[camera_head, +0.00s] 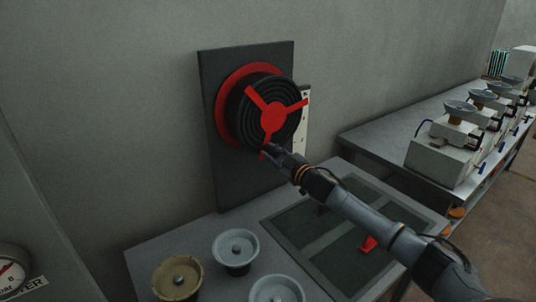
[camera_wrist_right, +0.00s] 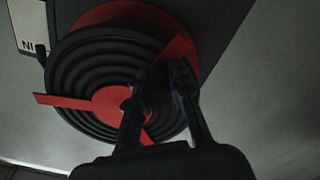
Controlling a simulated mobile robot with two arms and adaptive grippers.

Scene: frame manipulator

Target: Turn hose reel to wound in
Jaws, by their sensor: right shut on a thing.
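The hose reel (camera_head: 272,117) is a black coiled drum with a red back flange and a red three-spoke front. It is mounted on an upright dark panel (camera_head: 217,170). The reel also shows in the right wrist view (camera_wrist_right: 85,70), with its red hub and spokes. My right gripper (camera_head: 272,150) is at the lower spoke in the head view and is shut on it. In the right wrist view its fingers (camera_wrist_right: 160,95) cover part of the hub and that spoke. My left gripper is not in view.
Several round pots (camera_head: 235,250) stand on the bench in front of the panel. A dark framed plate (camera_head: 335,225) with a red piece (camera_head: 368,244) lies on the bench under my right arm. A row of white devices (camera_head: 443,150) stands on a bench at right.

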